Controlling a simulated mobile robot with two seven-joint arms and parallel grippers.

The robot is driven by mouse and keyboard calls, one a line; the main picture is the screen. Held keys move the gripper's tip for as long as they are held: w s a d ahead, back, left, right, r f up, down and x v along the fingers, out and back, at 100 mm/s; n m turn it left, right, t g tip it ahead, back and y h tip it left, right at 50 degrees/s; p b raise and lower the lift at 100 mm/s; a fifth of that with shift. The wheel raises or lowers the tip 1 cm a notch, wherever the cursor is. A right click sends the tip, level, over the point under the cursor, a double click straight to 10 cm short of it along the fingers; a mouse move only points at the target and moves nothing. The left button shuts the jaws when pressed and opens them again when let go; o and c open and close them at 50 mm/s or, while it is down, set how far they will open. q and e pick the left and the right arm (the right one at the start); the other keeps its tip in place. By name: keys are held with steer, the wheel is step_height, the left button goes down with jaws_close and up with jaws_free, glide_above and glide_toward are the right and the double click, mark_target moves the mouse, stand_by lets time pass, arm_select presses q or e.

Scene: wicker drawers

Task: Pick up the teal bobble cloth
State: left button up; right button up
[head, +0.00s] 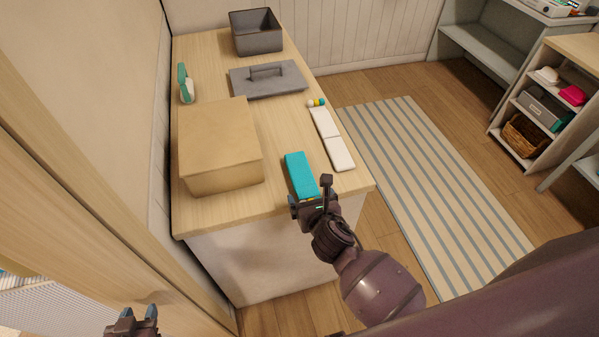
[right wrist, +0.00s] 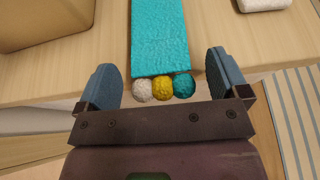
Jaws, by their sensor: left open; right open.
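The teal bobble cloth (head: 300,174) lies folded in a strip on the wooden counter, near its front edge. In the right wrist view, the teal cloth (right wrist: 159,40) has a white, a yellow and a teal bobble along its near end. My right gripper (right wrist: 164,85) is open, with one blue finger on each side of the bobble end; I see no grip on the cloth. In the head view my right gripper (head: 316,200) covers the cloth's near end. My left gripper (head: 135,312) is open and empty at the bottom left, away from the counter.
A cardboard box (head: 220,142) stands left of the cloth. A white folded cloth (head: 331,140) with bobbles lies to the right. A grey lid (head: 267,79), a spray bottle (head: 185,84) and a grey bin (head: 256,32) are further back. Shelves (head: 545,100) stand beyond a striped rug (head: 430,180).

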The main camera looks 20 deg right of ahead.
steer(key=shift+w+f, duration=0.15)
steer(key=shift+w, duration=0.15)
steer(key=c, duration=1)
